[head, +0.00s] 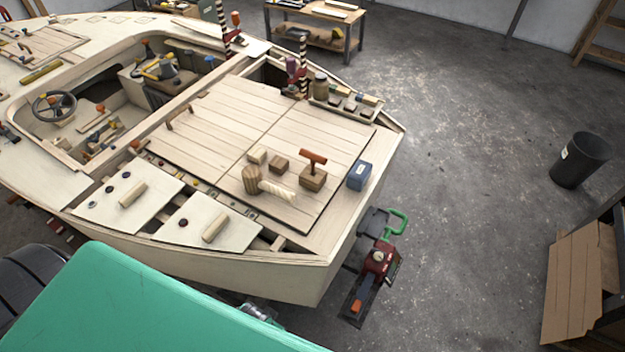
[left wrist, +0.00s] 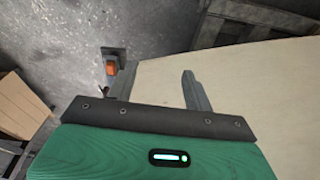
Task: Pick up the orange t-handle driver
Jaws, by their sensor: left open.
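The orange t-handle driver (head: 313,160) stands upright in the head view, with its crossbar on top and its lower end in a brown wooden block (head: 312,181). The block sits near the right edge of the planked deck (head: 215,130). My left gripper shows in the left wrist view (left wrist: 158,85); its two fingers are apart with nothing between them, in front of the pale hull (left wrist: 240,85). It is well away from the driver, which I cannot make out in that view. My green left arm part covers the lower left of the head view. My right gripper is not in view.
Close to the driver are a blue box (head: 359,175), a wooden mallet (head: 265,184) and two small blocks (head: 279,163). A red and black machine (head: 376,262) with a green handle stands beside the hull. Open concrete floor lies to the right, with a black bin (head: 581,160).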

